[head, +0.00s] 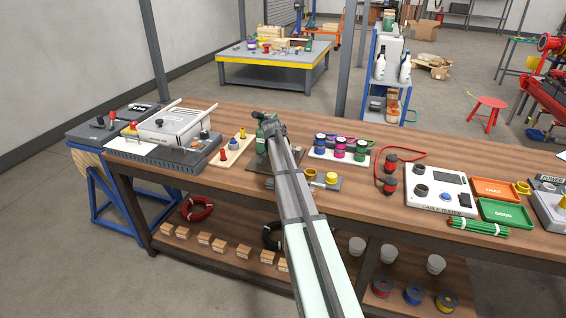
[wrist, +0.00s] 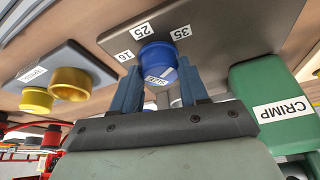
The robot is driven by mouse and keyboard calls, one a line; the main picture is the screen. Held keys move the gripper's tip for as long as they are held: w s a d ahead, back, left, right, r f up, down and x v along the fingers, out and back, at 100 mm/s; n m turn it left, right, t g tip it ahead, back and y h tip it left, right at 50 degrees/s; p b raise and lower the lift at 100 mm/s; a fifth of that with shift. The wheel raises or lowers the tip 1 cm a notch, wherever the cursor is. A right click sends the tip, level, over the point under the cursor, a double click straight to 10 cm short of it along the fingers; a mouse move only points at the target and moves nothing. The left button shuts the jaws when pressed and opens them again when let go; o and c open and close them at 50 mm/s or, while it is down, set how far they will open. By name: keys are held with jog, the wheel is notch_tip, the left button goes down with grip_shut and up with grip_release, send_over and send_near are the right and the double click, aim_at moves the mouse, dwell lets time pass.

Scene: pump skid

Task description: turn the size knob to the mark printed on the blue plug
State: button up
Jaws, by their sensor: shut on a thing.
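The blue size knob (wrist: 160,64) is in the upper middle of the wrist view, with part of its SIZE label showing. My gripper (wrist: 158,80) is shut on it, one finger on each side. A dark panel (wrist: 225,25) behind the knob carries the marks 16, 25 and 35; the 25 (wrist: 143,29) lies just above the knob. I cannot tell which mark the knob points to. In the head view my gripper (head: 268,128) is at the green crimp unit and hides the knob. A small blue piece (head: 234,145) stands on a pale board; I cannot read any mark on it.
A green block labelled CRIMP (wrist: 284,108) is close to the right of my gripper. A plate with brass-yellow cups (wrist: 70,80) is to the left. In the head view a rack of coloured spools (head: 340,152) stands right of my arm, and a cable tester (head: 436,190) farther right.

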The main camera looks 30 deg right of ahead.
jog(key=shift+a, duration=0.1)
dwell(0.3)
jog(key=o, duration=1.1)
jog(key=shift+c, duration=0.2)
jog(key=v, duration=1.3)
jog(key=shift+r, duration=0.4)
jog(key=shift+a, duration=0.1)
